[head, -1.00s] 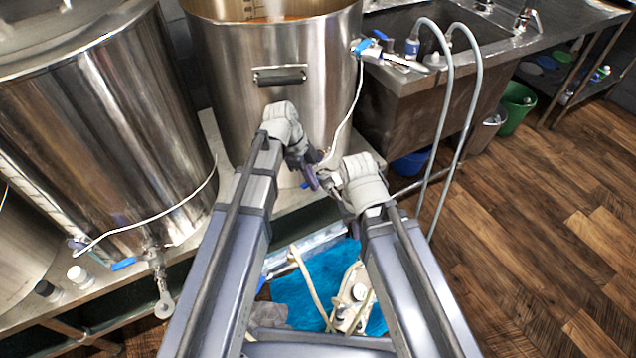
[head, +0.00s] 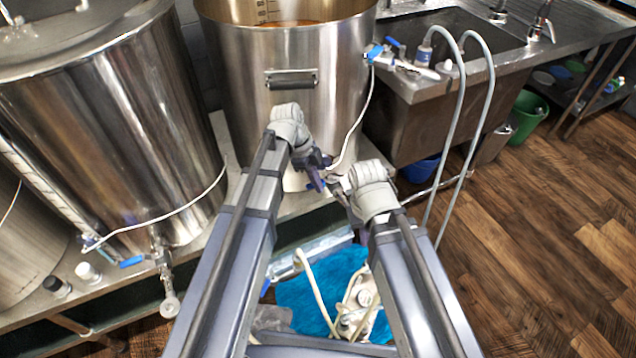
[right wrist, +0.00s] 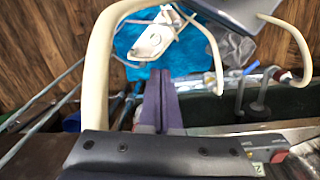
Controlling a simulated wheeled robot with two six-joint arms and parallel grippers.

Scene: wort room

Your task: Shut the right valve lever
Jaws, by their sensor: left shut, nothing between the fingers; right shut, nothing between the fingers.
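Another blue lever (head: 131,262) is on the valve of the left kettle (head: 110,130).
A white hose (head: 358,125) hangs down the middle kettle's right side. A sink counter (head: 425,92) with two looping hoses (head: 489,90) stands to the right. A blue cloth (head: 305,300) lies below my arms. The wooden floor (head: 540,230) is clear at right.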

